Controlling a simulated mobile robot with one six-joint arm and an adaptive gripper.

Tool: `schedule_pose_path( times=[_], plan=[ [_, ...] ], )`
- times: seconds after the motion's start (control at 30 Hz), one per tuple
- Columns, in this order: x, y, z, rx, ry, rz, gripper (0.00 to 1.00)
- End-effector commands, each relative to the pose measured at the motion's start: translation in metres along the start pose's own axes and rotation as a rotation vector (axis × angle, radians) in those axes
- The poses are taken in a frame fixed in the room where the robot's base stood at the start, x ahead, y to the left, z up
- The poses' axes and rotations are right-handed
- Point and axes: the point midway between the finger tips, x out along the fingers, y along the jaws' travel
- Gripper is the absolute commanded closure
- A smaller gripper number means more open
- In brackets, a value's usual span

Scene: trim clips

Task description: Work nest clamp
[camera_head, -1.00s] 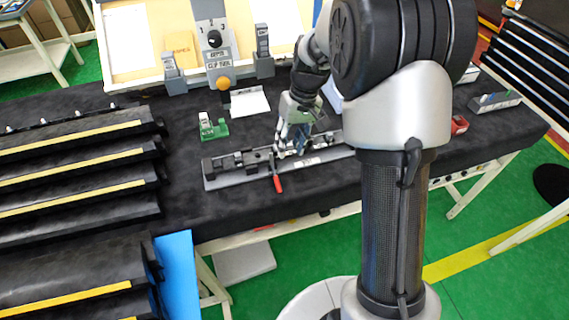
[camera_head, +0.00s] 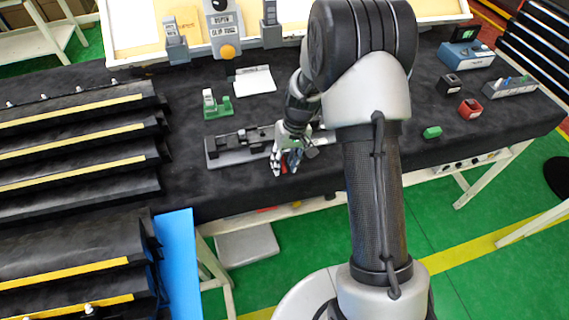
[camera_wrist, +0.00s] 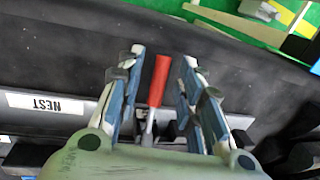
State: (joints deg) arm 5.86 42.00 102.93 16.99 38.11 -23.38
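The nest (camera_head: 228,156), a dark fixture on a grey base, lies near the table's front edge. Its label NEST (camera_wrist: 46,104) shows in the wrist view. The clamp's red handle (camera_wrist: 158,80) points away from the fixture, between my fingers. My gripper (camera_head: 284,170) is over the right part of the nest, tilted down. In the wrist view my gripper (camera_wrist: 163,60) is open, with a finger on each side of the handle and gaps visible. The clamp's base is partly hidden.
A green holder (camera_head: 218,109) and white sheet (camera_head: 255,80) lie behind the nest. A grey stand with an orange knob (camera_head: 228,51) is at the back. Black racks (camera_head: 75,155) fill the left. A green block (camera_head: 432,132), red box (camera_head: 470,109) and blue device (camera_head: 466,55) are right.

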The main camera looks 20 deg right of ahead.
Motion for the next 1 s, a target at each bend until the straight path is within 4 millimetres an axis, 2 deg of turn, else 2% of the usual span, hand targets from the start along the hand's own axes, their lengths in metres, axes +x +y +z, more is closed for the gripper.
schedule_pose_path(
  times=[0.3,0.8,1.0],
  plan=[
    [0.0021,-0.0001,0.0000,-0.001,0.000,0.000,0.67],
    [0.0019,0.0000,0.0000,-0.001,0.000,0.000,1.00],
    [0.0019,0.0000,0.0000,-0.001,0.000,0.000,1.00]
  ],
)
